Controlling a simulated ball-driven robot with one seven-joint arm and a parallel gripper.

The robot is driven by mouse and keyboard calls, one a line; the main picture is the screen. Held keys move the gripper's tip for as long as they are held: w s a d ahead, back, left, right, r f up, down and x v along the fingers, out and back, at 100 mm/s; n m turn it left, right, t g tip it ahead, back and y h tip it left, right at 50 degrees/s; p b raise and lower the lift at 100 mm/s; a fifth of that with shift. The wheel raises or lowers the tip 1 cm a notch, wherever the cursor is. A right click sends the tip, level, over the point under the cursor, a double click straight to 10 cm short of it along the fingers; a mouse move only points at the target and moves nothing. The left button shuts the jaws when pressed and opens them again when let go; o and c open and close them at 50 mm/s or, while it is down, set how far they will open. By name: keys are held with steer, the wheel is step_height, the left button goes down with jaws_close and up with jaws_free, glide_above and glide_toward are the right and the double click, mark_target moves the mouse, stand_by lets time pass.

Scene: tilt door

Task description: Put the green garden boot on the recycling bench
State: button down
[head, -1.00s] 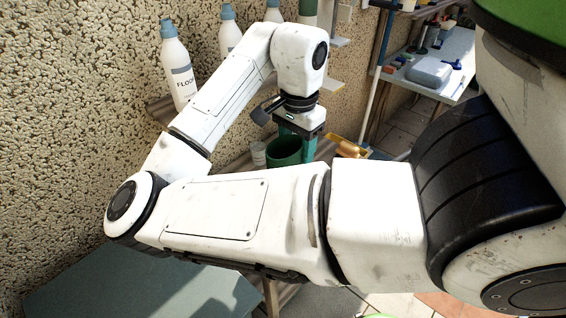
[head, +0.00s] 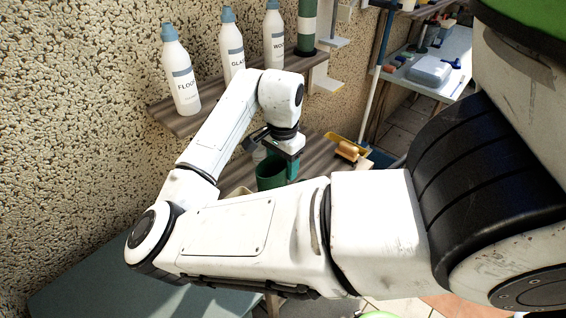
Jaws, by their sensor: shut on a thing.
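The green garden boot (head: 271,176) shows as a dark green open-topped shaft below my gripper (head: 284,156), in the middle of the head view. My gripper points down and is shut on the boot at its upper rim. The boot's lower part is hidden behind my forearm, so I cannot tell whether it touches the surface below. A wooden slatted surface (head: 315,170) lies beside and behind it. A flat grey-green top (head: 75,285) lies at the lower left. I cannot tell which surface is the recycling bench.
A wall shelf (head: 184,123) holds white bottles (head: 181,75) and a green-banded cylinder (head: 307,28). A yellow dustpan with a brush (head: 350,150) lies right of my gripper. A cluttered workbench (head: 455,62) stands at the upper right. The rough wall is close on the left.

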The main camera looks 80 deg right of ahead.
steer(key=shift+c, duration=2)
jaws_free()
steer(key=shift+f, duration=0.1)
step_height(320, 180, up, 12)
steer(key=shift+r+b, duration=0.15)
steer(key=shift+b, duration=0.5)
